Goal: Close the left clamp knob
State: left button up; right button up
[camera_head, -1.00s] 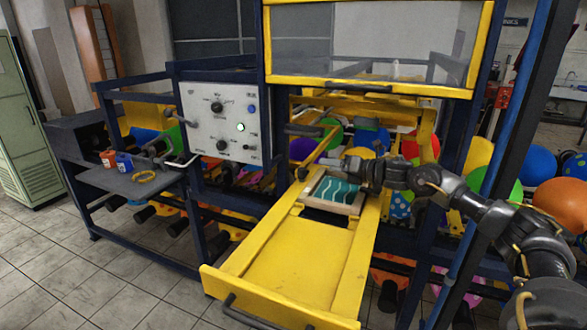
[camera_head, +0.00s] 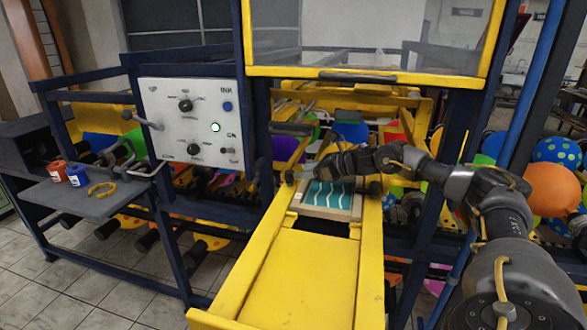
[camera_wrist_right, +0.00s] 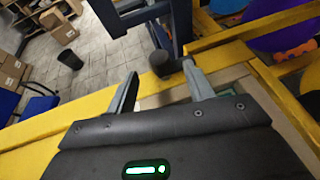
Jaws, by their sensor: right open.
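The yellow sliding tray (camera_head: 285,275) is pulled out toward me and holds a wooden-edged screen with a teal wave print (camera_head: 328,194). My right gripper (camera_head: 297,173) reaches in from the right, above the far part of the screen, with its fingers pointing at the left yellow rail. It is open and empty. In the right wrist view, a short dark knob (camera_wrist_right: 158,62) stands by the yellow rail, just beyond and between the two fingertips, with no clear contact. Another dark knob (camera_head: 375,186) sits on the right rail, below my arm. My left gripper is out of view.
A control panel (camera_head: 192,120) with knobs and a lit green button stands left of the tray. A side shelf (camera_head: 88,200) holds an orange jar (camera_head: 57,171), a blue jar (camera_head: 80,175) and a yellow ring (camera_head: 102,189). A yellow-framed clear guard (camera_head: 365,35) hangs above.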

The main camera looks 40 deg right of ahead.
aim_at(293, 172)
jog(key=p+x, duration=0.1)
jog(key=x, duration=0.2)
jog(key=shift+w+a+r, duration=0.1)
jog(key=shift+w+a, duration=0.05)
jog(key=shift+w, duration=0.1)
jog(key=shift+w+a, duration=0.15)
jog(key=shift+w, duration=0.1)
jog(key=shift+w+f, duration=0.2)
jog(key=shift+f, duration=0.15)
jog(key=c, duration=1)
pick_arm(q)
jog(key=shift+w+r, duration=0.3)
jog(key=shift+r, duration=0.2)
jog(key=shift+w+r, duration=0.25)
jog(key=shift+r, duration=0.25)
